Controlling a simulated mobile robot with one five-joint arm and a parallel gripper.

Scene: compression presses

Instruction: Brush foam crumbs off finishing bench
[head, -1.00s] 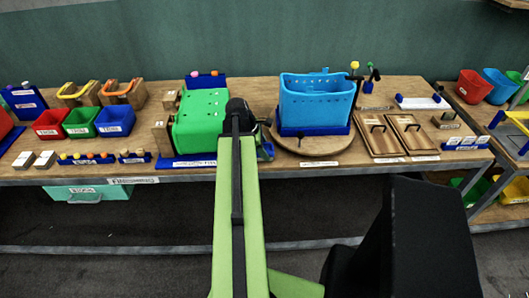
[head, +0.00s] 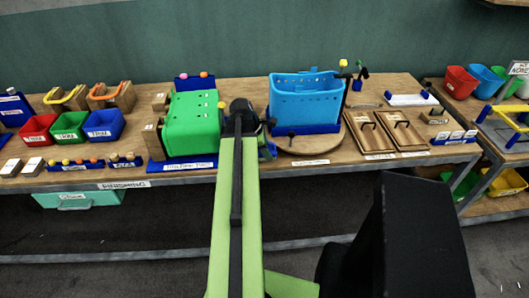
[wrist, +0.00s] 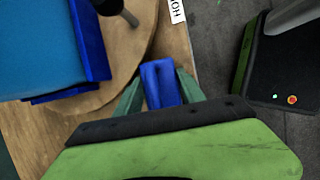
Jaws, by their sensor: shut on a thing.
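The finishing bench (head: 232,181) is a long wooden table with a "FINISHING" label on its front edge. My gripper (wrist: 161,78) is shut on a blue block-like object (wrist: 160,88), which sits between its two grey-green fingers in the wrist view. I cannot tell whether it is a brush; no bristles show. In the head view my arm reaches to the bench's front part, between a green box and a blue perforated basket, and mostly hides the gripper. I cannot make out any foam crumbs.
The blue basket (head: 305,101) stands on a round wooden turntable (head: 310,143), with the green box (head: 192,123) to its left. Red, green and blue bins (head: 103,126) stand at left. Two wooden boards (head: 375,139) lie at right. A second bench (head: 489,153) adjoins at right.

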